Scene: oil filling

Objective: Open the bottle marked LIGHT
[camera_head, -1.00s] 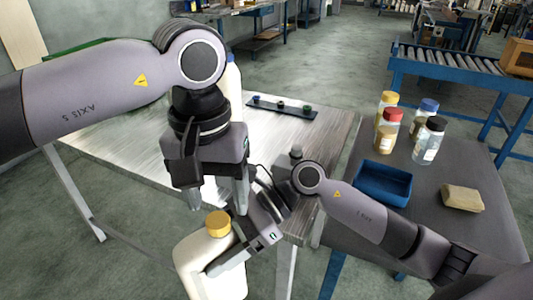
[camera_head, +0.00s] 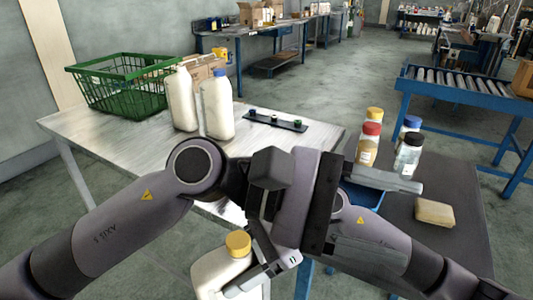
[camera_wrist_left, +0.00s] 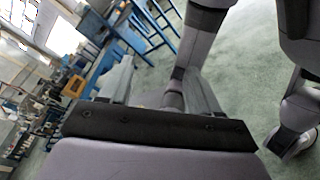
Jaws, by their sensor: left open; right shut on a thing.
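A white bottle (camera_head: 214,276) with a yellow cap (camera_head: 238,244) is at the bottom of the head view. My right gripper (camera_head: 245,283) is shut on it, with one finger across its side. The cap is on; no marking is readable. My left gripper (camera_head: 408,225) is open, to the right of this bottle, with its fingers pointing right and away from the cap. Two more white bottles (camera_head: 181,98) (camera_head: 217,108) stand on the pale table.
A green basket (camera_head: 120,92) stands at the back left of the pale table (camera_head: 110,140). A dark strip with several small caps (camera_head: 275,121) lies at its right. Several jars (camera_head: 368,148), a blue tray (camera_head: 366,195) and a tan block (camera_head: 434,213) are on the dark table (camera_head: 455,180).

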